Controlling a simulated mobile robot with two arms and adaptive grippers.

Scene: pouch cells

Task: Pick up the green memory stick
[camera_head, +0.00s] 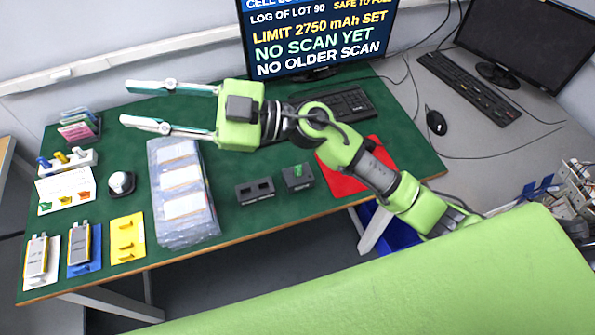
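I cannot clearly make out a green memory stick. A small green mark shows on top of a black box (298,178) on the green mat, but I cannot tell whether it is a stick. A white holder (68,161) at the left carries small blue, yellow and white pieces; none looks green. My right gripper (128,104) reaches in from the right over the back of the table. Its two fingers are spread, pointing left, with nothing between them. My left gripper is not in view.
Near the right gripper are a clear tray of pouches (183,232) and a card rack (80,138). Yellow (136,225) and blue (78,269) stands sit in front, a black slotted box (255,191) mid-table. A monitor (315,35) and keyboard (345,103) stand behind.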

